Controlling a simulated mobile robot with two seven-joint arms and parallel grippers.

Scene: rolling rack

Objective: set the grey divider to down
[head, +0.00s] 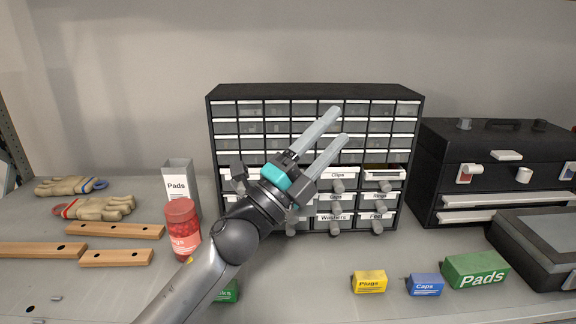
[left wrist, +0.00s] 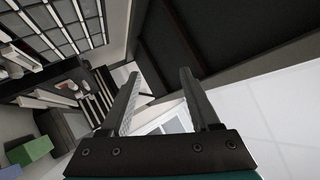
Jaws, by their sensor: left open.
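I cannot make out a grey divider for certain in either view. The black drawer cabinet (head: 315,92) stands at the back middle, with several small clear drawers above and larger labelled drawers with grey knobs below. One lower drawer (head: 384,173) at the right shows a dark gap above its label. My left gripper (head: 340,124) is open and empty in front of the cabinet, its fingers slanting up to the right and hiding part of the drawers. In the left wrist view its two fingers (left wrist: 160,73) stand apart with nothing held between them. My right gripper is not in view.
A black toolbox (head: 440,150) and a dark case (head: 520,235) stand at the right. Yellow (head: 369,281), blue (head: 425,285) and green (head: 476,269) boxes lie in front.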

